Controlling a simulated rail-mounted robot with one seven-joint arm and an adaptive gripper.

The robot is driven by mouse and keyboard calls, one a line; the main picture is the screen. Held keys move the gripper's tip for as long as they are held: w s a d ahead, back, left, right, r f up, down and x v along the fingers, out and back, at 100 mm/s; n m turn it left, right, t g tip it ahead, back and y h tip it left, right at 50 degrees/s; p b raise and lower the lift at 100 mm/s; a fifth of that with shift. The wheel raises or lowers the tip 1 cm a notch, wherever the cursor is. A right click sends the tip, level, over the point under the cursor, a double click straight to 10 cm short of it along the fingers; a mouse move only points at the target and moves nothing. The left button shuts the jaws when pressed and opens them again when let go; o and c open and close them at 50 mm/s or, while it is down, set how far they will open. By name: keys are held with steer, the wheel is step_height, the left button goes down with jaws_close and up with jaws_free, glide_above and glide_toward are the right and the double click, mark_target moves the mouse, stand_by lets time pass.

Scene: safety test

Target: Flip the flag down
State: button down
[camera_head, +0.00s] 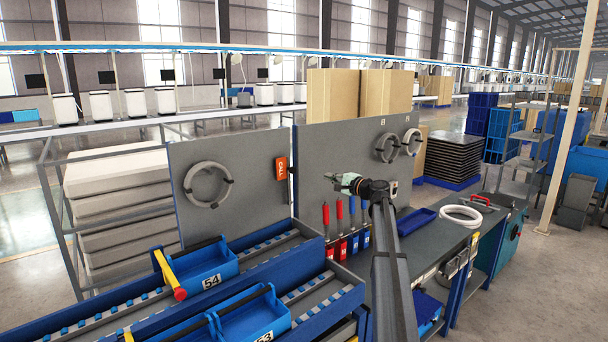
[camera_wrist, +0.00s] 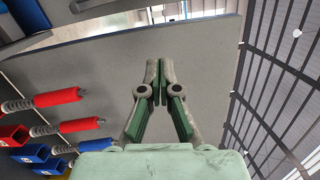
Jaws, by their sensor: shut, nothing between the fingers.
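The flag (camera_head: 281,168) is an orange-red plate marked "CALL". In the head view it stands upright at the right edge of the left grey panel, beside the gap between the two panels. My gripper (camera_head: 331,177) is to the right of the flag and a little lower, apart from it, in front of the right grey panel. In the wrist view my gripper (camera_wrist: 155,88) is shut and empty, with its green-padded fingers together.
Red-handled (camera_head: 326,216) and blue-handled tools stand upright below my gripper. A coiled hose (camera_head: 208,164) hangs on the left panel (camera_head: 245,150). Blue bins (camera_head: 205,268) sit on the rack at front left. A white coil (camera_head: 461,213) lies on the bench at right.

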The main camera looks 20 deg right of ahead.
stand_by(0.3)
steer(key=w+a+p, duration=0.6)
steer(key=w+a, duration=0.1)
steer(key=w, duration=0.2)
steer(key=shift+a+r, duration=0.2)
steer(key=shift+r, duration=0.05)
steer(key=shift+a, duration=0.1)
stand_by(0.4)
